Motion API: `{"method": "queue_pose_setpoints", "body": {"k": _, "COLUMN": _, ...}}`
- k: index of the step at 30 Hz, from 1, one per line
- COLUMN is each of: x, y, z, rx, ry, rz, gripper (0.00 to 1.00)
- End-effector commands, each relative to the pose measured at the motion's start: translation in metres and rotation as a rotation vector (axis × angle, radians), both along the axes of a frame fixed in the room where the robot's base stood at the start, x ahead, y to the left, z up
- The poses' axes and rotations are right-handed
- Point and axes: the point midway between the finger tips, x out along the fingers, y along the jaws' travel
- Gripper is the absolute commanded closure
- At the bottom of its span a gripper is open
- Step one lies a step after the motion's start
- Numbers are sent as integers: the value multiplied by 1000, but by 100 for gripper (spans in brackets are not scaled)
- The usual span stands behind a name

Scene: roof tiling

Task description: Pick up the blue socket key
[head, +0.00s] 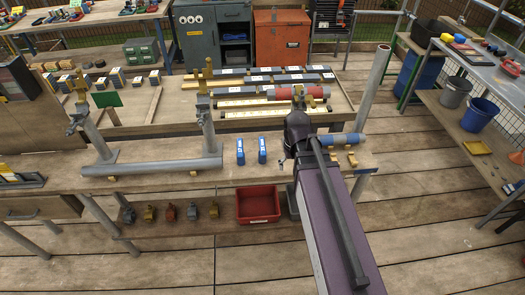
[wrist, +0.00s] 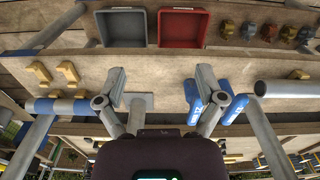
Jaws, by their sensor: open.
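Two blue pieces with white lettering stand side by side on the near bench in the head view, a left blue piece (head: 240,151) and a right blue piece (head: 262,151). I cannot tell whether either is the blue socket key.
A grey pipe frame (head: 150,167) lies left of the blue pieces, with upright posts. A blue-banded pipe (head: 342,140) lies to the right. A red bin (head: 258,204) and a grey bin (wrist: 124,28) sit below.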

Motion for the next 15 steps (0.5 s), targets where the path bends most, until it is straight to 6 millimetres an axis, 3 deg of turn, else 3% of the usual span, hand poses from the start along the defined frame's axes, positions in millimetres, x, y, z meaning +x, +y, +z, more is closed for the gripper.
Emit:
{"method": "queue_pose_setpoints", "body": {"k": 1, "x": 25, "y": 7, "z": 3, "rx": 0, "ry": 0, "rz": 26, "gripper": 11}}
{"method": "queue_pose_setpoints", "body": {"k": 9, "x": 124, "y": 51, "z": 14, "rx": 0, "ry": 0, "rz": 201, "gripper": 11}}
{"method": "queue_pose_setpoints", "body": {"k": 15, "x": 170, "y": 78, "z": 19, "rx": 1, "ry": 0, "rz": 297, "gripper": 11}}
